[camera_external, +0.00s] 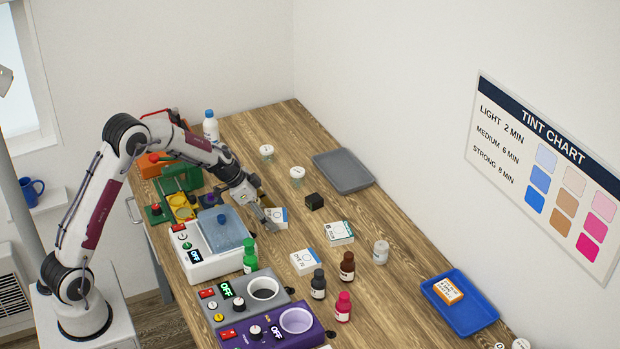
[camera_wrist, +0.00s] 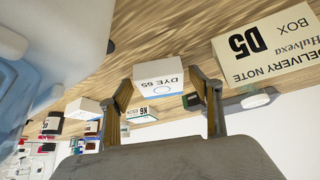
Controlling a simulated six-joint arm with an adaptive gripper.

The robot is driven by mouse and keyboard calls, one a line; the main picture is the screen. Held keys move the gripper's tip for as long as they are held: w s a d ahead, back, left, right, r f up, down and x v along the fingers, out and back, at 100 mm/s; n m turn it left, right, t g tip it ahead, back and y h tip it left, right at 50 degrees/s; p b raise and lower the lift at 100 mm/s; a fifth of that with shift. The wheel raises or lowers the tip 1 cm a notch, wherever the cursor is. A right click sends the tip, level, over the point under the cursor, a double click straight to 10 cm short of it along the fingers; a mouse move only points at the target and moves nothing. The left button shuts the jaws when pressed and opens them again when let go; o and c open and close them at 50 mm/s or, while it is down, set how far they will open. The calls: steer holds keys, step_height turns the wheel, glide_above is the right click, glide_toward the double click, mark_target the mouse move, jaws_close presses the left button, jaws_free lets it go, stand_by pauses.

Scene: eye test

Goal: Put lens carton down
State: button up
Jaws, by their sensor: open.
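My gripper (camera_external: 271,226) is open and low over the wooden bench, right of the white machine. A white carton (camera_external: 278,217) stands on the bench right beside the fingertips; the external view does not show whether they touch. In the wrist view nothing is clamped between the fingers (camera_wrist: 165,88). A larger carton marked D5 and delivery note (camera_wrist: 267,48) lies outside the right finger. No label that I can read says lens, so I cannot tell which carton is the lens carton.
Two more white cartons (camera_external: 339,232) (camera_external: 305,261) and a small black block (camera_external: 314,201) stand nearby. The white machine with a blue lid (camera_external: 212,262) is close on the left. Bottles stand in front. A grey tray (camera_external: 345,185) and a blue tray (camera_external: 483,316) lie right.

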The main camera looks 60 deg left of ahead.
steer(key=v, duration=1.2)
steer(key=shift+r, duration=0.15)
stand_by(0.7)
steer(key=shift+n+g, duration=0.3)
steer(key=s+d+r, duration=0.4)
steer(key=d, duration=0.1)
steer(key=s+d+r, duration=0.2)
steer(key=s+d, duration=0.1)
steer(key=shift+s+r, duration=0.1)
steer(key=shift+r, duration=0.25)
steer(key=s+d+r+n+y, duration=0.1)
steer(key=s+d, duration=0.3)
steer(key=s, duration=0.9)
steer(key=s+d+r+n+y, duration=0.1)
steer(key=s+d, duration=0.3)
steer(key=s, duration=1)
steer(key=shift+s+d+r+n, duration=0.2)
steer(key=shift+s+r+n, duration=0.2)
steer(key=shift+n, duration=0.3)
